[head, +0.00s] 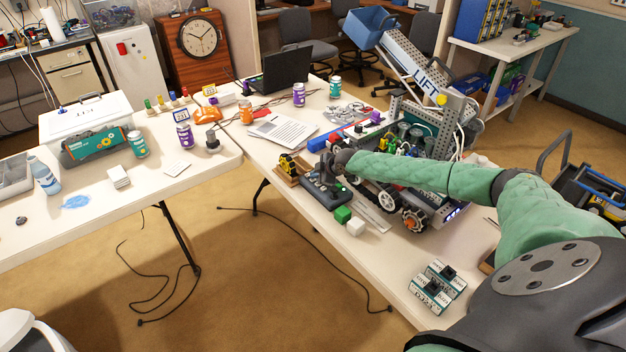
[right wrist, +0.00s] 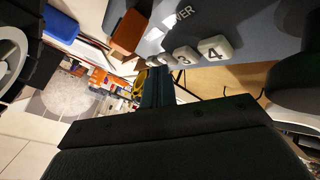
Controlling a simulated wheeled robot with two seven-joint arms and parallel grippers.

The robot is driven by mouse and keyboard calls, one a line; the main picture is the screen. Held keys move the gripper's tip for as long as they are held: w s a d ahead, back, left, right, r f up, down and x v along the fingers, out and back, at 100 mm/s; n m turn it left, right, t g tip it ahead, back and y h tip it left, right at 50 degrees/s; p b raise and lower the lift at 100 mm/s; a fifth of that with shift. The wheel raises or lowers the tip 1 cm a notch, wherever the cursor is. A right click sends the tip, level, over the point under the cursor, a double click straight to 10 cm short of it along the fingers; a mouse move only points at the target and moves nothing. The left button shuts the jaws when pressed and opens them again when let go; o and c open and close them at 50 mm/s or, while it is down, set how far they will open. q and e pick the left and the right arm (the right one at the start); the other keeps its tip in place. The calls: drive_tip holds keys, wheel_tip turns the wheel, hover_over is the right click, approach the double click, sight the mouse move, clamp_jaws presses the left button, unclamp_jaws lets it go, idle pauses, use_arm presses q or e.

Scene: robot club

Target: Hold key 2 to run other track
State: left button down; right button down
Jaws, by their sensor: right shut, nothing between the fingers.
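A dark grey control box (head: 322,196) lies on the right-hand table. In the right wrist view its grey face (right wrist: 225,22) carries lettering ending in "WER" and a row of pale keys. Key 4 (right wrist: 214,48) and key 3 (right wrist: 186,56) read clearly; smaller keys beside them are partly hidden by my fingers, so key 2 cannot be read. My right gripper (head: 328,168) is shut and empty, its tips (right wrist: 155,75) at the row's far end; contact with a key cannot be told. The wheeled robot with a track (head: 384,196) stands right of the box. My left gripper is out of view.
A yellow and black part (head: 288,164) sits left of the box. A tilted LIFT frame (head: 415,70) rises behind.

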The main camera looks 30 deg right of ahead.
sight(315, 182)
drive_tip(key=shift+r+p, duration=0.3)
drive_tip(key=shift+r, duration=0.35)
wheel_tip(315, 182, up, 5)
drive_tip(key=p, duration=0.2)
drive_tip(key=shift+p, duration=0.35)
drive_tip(key=shift+a, duration=0.1)
idle(0.4)
